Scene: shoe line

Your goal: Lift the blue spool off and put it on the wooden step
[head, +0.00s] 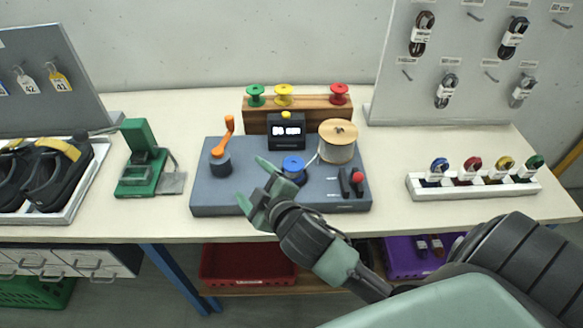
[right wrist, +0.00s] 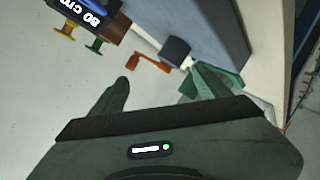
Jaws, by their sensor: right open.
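The blue spool (head: 293,165) sits upright on the grey winding board (head: 240,195), at its middle, left of the large tan spool (head: 338,147). The wooden step (head: 317,114) stands behind the board and carries green (head: 255,95), yellow (head: 284,95) and red (head: 339,93) spools. There is bare wood between the yellow and red spools. My right gripper (head: 252,182) is open and empty over the front left of the board, left of the blue spool and apart from it. The right wrist view does not show the blue spool. My left gripper is out of view.
An orange crank (head: 226,135) stands at the board's left, with a small display (head: 287,131) at its back. A green device (head: 140,160) and a shoe tray (head: 75,205) lie further left.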

